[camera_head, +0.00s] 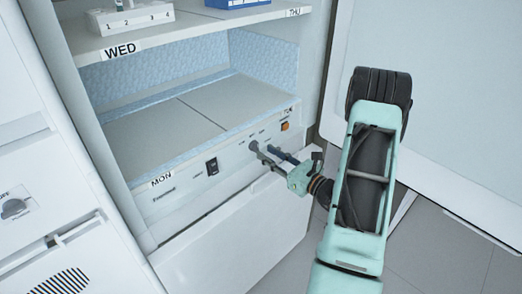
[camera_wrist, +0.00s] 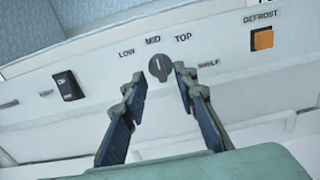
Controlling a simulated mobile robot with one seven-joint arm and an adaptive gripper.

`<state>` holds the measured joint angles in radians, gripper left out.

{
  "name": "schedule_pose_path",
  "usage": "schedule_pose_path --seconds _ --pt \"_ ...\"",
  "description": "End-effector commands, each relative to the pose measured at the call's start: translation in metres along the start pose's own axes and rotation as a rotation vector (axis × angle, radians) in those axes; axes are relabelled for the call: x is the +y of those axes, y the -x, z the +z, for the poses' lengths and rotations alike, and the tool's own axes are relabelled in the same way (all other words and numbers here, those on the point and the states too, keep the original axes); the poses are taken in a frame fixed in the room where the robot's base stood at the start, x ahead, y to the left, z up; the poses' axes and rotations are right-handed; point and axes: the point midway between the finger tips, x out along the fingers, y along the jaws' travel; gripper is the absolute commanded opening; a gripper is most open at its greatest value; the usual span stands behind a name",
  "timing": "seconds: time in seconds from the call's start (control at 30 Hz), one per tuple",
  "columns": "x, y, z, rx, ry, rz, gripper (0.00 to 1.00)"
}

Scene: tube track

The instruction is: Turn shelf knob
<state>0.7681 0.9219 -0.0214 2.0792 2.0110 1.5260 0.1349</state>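The shelf knob (camera_wrist: 159,67) is a dark round dial on the white front panel. Its light pointer mark is near MID, between the LOW and TOP labels, and the word SHELF is printed at its lower right. My gripper (camera_wrist: 157,88) is open in the wrist view, with one finger to each side and just below the knob. No contact with the knob shows. In the head view my gripper (camera_head: 261,147) reaches to the panel at the shelf's front, and the fingers cover most of the knob there.
A black rocker switch (camera_wrist: 68,85) is left of the knob, and an orange DEFROST button (camera_wrist: 263,39) is at the upper right. The lower shelf (camera_head: 150,135) marked MON is empty. A shelf marked WED (camera_head: 190,30) above holds a white numbered rack (camera_head: 130,18). An open door (camera_head: 440,100) stands right.

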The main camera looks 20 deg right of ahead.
Motion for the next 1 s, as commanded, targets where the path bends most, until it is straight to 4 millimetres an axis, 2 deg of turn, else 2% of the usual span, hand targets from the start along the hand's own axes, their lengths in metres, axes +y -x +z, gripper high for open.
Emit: schedule_pose_path --seconds 0.1,0.23,0.6,0.83,1.0 --pt "0.001 -0.019 0.0 -0.001 0.002 0.004 0.27" --pt "0.001 -0.032 0.0 -0.001 0.001 0.002 0.27" --pt "0.0 -0.037 0.0 0.0 0.0 0.0 0.27" --pt "0.0 -0.037 0.0 0.0 0.001 0.001 0.01" --pt "0.001 -0.037 0.0 0.0 0.001 0.001 0.0"
